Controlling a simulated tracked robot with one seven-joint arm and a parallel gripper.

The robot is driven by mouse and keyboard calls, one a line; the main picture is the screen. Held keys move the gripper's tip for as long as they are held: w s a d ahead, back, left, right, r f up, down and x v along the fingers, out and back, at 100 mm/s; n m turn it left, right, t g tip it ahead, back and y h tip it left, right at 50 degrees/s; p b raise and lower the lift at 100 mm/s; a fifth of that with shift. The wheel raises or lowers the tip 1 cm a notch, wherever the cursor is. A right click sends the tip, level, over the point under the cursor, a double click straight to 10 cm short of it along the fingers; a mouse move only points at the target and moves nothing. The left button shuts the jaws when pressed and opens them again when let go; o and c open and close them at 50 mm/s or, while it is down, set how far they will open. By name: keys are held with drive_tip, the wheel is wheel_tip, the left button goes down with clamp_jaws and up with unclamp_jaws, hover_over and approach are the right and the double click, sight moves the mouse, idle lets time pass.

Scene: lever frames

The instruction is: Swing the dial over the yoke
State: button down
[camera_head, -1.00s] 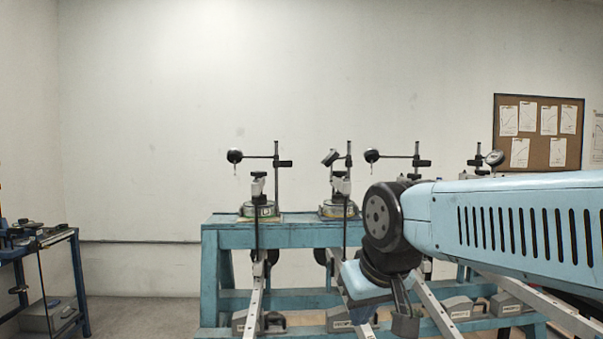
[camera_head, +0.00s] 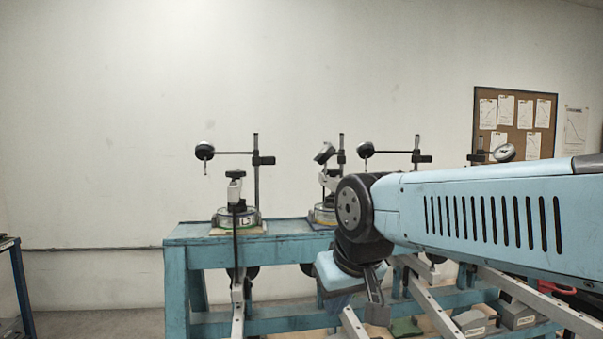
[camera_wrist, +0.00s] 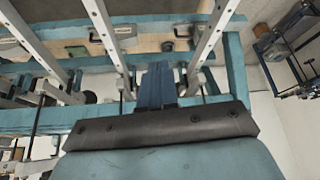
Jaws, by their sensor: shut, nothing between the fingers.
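Several lever frames stand in a row on a blue bench (camera_head: 205,231). The leftmost has a dial (camera_head: 204,150) on a horizontal arm from a black post, out to the left of its yoke (camera_head: 235,190). The second dial (camera_head: 325,152) is tilted and sits close above its pale yoke (camera_head: 330,179). A third dial (camera_head: 366,150) points left from its post; its yoke is hidden behind my arm. A fourth dial (camera_head: 504,152) is at the right, partly behind my arm. My gripper (camera_head: 376,305) is shut and empty, low in front of the bench; its fingers show in the wrist view (camera_wrist: 157,86).
Slanted perforated metal beams (camera_head: 352,324) come forward from the frames near my gripper. Grey weights (camera_head: 515,314) sit on the lower shelf. A dark side table (camera_head: 15,285) stands far left. A cork board (camera_head: 515,122) hangs on the wall. Floor left of the bench is clear.

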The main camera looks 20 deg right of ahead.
drive_tip(key=shift+w, duration=0.1)
drive_tip(key=w+d+r+n+g+h, duration=0.1)
drive_tip(key=w+d+r+n+h, duration=0.1)
drive_tip(key=w+d+r+h, duration=0.3)
drive_tip(key=w+d+r+n+g+h, duration=0.1)
drive_tip(key=w+r+h, duration=0.1)
drive_tip(key=w+h, duration=0.35)
drive_tip(key=w+a+r+n+t+h, duration=0.1)
drive_tip(key=w+a+r+t+h, duration=0.15)
drive_tip(key=w, duration=0.45)
drive_tip(key=w+a+r+n+t+h, duration=0.1)
drive_tip(key=w+a+r+t, duration=0.1)
drive_tip(key=w+r, duration=0.3)
drive_tip(key=w+a+r+n+t+h, duration=0.1)
drive_tip(key=w+a+r+t, duration=0.1)
drive_tip(key=w, duration=0.6)
drive_tip(key=s+d+x, duration=0.1)
drive_tip(key=s+x, duration=0.1)
drive_tip(key=x, duration=1)
drive_tip(key=shift+d, duration=0.65)
drive_tip(key=shift+r+g, duration=0.1)
drive_tip(key=shift+g, duration=0.15)
